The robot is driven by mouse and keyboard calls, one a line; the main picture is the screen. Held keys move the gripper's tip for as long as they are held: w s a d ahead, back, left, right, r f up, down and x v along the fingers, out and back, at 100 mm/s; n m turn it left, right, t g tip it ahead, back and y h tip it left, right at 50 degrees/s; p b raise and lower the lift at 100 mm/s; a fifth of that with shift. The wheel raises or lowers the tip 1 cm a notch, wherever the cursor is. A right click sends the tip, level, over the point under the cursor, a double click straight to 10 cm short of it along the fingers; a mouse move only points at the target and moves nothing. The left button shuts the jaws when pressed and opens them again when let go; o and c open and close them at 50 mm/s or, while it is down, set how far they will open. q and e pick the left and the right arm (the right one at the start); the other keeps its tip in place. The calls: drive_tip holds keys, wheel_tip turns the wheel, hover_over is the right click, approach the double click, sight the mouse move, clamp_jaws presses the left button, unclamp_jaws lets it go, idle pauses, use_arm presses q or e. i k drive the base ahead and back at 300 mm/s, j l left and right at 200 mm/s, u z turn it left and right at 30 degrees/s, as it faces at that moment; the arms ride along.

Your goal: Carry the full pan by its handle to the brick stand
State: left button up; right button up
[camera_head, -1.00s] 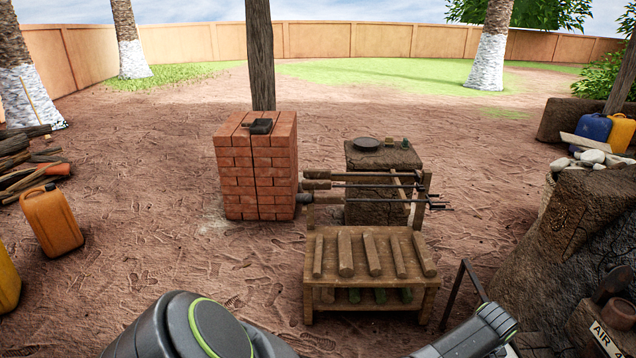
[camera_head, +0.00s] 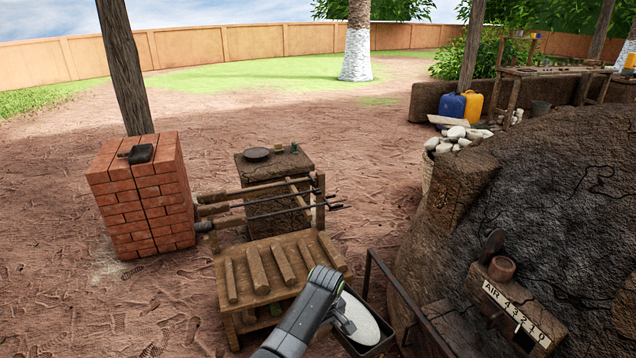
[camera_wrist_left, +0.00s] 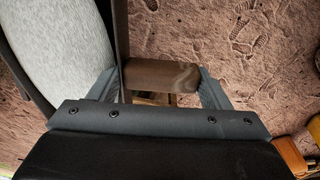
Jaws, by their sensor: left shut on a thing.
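The pan (camera_head: 365,322) is dark with a pale, grainy filling, low in the head view, right of the wooden rack. It also fills the left side of the left wrist view (camera_wrist_left: 62,45). My left gripper (camera_head: 343,316) is shut on the pan's brown wooden handle (camera_wrist_left: 160,75), which lies between its fingers in the wrist view. The brick stand (camera_head: 142,200) is a red brick pillar at the left, well apart from the pan. A small dark object (camera_head: 140,154) lies on its top. My right gripper is out of view.
A wooden rack with slats (camera_head: 270,270) stands between gripper and brick stand. Long rods (camera_head: 265,207) with wooden handles lie behind it, near a dark block (camera_head: 270,170). The dark mud kiln (camera_head: 500,220) fills the right. Open dirt lies left.

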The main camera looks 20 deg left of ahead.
sight(117, 148)
drive_tip(key=i+j+u, duration=0.15)
drive_tip(key=j+u, duration=0.2)
drive_tip(key=i+j+u, duration=0.2)
drive_tip(key=j+u, duration=0.15)
drive_tip(key=j, duration=0.2)
drive_tip(key=i+j+u, duration=1.35)
drive_tip(key=i, duration=0.25)
drive_tip(key=i+u, duration=0.35)
drive_tip(key=i, duration=0.15)
drive_tip(key=i+z, duration=0.1)
drive_tip(key=i, duration=0.5)
drive_tip(key=i+j+z, duration=0.15)
drive_tip(key=i, duration=0.4)
drive_tip(key=i+j+z, duration=0.1)
drive_tip(key=i, duration=0.45)
drive_tip(key=i+j+z, duration=0.15)
drive_tip(key=i+z, duration=0.25)
drive_tip(key=i+j+z, duration=0.2)
drive_tip(key=z, duration=0.2)
drive_tip(key=i+j+z, duration=0.25)
drive_tip(key=z, duration=0.15)
drive_tip(key=i+j+z, duration=0.2)
drive_tip(key=j+z, duration=0.2)
drive_tip(key=i+j+z, duration=0.7)
drive_tip(key=i+l, duration=0.3)
drive_tip(key=l, duration=0.1)
